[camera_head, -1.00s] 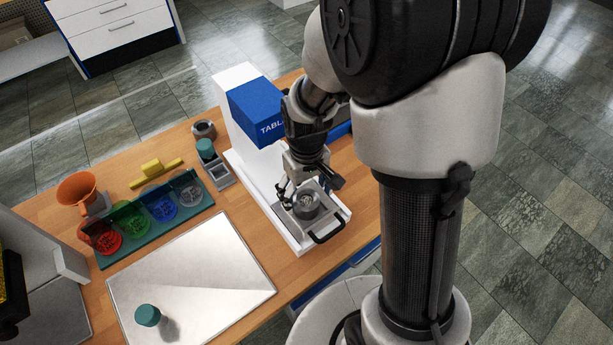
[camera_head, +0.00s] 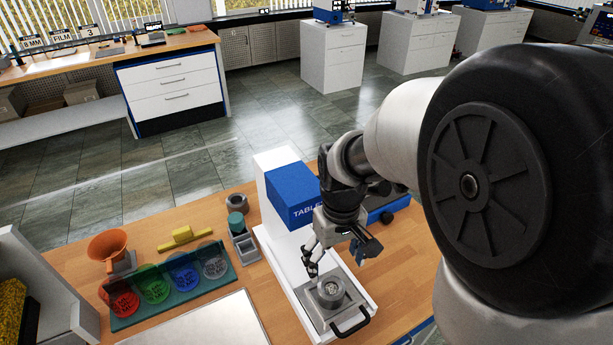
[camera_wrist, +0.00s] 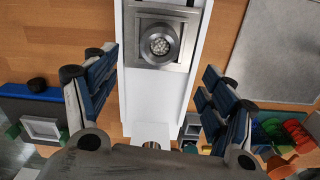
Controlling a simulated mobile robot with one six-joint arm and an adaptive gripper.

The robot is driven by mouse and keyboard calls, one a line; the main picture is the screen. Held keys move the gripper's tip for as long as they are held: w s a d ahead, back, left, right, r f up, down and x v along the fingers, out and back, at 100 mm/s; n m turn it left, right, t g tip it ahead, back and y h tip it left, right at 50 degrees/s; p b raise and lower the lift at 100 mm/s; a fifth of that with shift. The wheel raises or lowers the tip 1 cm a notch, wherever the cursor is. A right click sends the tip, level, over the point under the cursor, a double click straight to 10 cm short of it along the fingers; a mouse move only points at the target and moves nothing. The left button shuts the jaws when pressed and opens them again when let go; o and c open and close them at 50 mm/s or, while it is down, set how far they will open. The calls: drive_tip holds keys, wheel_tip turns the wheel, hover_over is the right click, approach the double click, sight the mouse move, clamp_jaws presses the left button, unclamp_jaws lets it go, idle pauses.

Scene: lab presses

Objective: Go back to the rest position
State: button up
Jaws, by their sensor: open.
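My gripper (camera_head: 338,258) is open and empty, above the base of the tablet press (camera_head: 293,208), which is white with a blue head. In the wrist view its two fingers (camera_wrist: 158,68) stand wide apart. A round metal die (camera_head: 331,291) sits below the gripper in the square metal tray (camera_head: 345,312) with a black handle. The die also shows in the wrist view (camera_wrist: 158,46), with pale grains in its middle. The gripper is apart from the die. My arm hides part of the press and the table behind it.
A metal plate (camera_head: 215,322) lies in front. Grey floor is open behind the table (camera_head: 400,265).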

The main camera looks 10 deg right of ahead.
drive_tip(key=s+r+m+t, duration=0.2)
drive_tip(key=s+r+t, duration=0.2)
drive_tip(key=s+r, duration=0.8)
drive_tip(key=s, duration=0.3)
drive_tip(key=shift+r+t, duration=0.2)
drive_tip(key=shift+t, duration=0.1)
